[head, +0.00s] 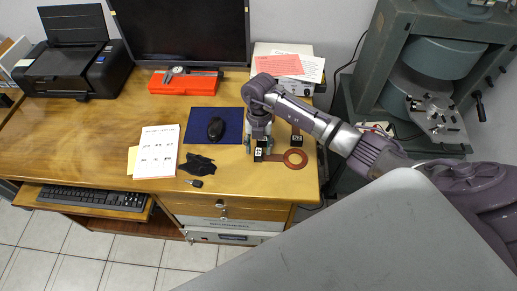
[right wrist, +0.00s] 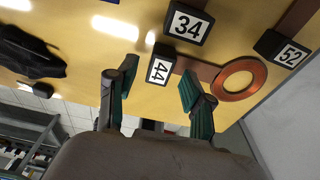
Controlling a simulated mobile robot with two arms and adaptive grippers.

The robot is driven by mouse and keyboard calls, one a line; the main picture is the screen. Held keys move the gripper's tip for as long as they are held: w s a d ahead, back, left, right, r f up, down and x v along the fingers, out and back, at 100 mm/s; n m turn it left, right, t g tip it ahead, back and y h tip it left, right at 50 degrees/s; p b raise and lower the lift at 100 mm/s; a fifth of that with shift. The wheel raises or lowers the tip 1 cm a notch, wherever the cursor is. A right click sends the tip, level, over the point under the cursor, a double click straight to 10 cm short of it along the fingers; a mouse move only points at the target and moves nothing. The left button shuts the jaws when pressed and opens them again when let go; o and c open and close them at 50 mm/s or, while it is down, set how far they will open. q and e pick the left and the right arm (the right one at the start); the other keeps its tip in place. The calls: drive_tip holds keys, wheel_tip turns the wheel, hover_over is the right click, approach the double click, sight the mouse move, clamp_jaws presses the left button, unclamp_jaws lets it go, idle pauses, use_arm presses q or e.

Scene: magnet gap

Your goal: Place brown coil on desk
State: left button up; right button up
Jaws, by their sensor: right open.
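The brown coil (head: 295,158) is a flat copper-brown ring. It lies on the wooden desk (head: 240,178) near its right edge. In the right wrist view the coil (right wrist: 239,80) lies flat, right of the gripper's fingers and apart from them. My right gripper (head: 258,148) is over the right part of the desk, to the left of the coil. In the right wrist view its two green-padded fingers (right wrist: 158,78) are spread with nothing held between them. My left gripper is not in view.
Black blocks numbered 34 (right wrist: 187,24), 44 (right wrist: 161,69) and 52 (right wrist: 288,48) stand by brown strips near the coil. A grey machine (head: 430,65) stands right of the desk.

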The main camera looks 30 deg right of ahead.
wheel_tip(320, 180, up, 11)
drive_tip(key=w+b, duration=0.1)
drive_tip(key=shift+d+f, duration=0.2)
drive_tip(key=shift+d, duration=0.15)
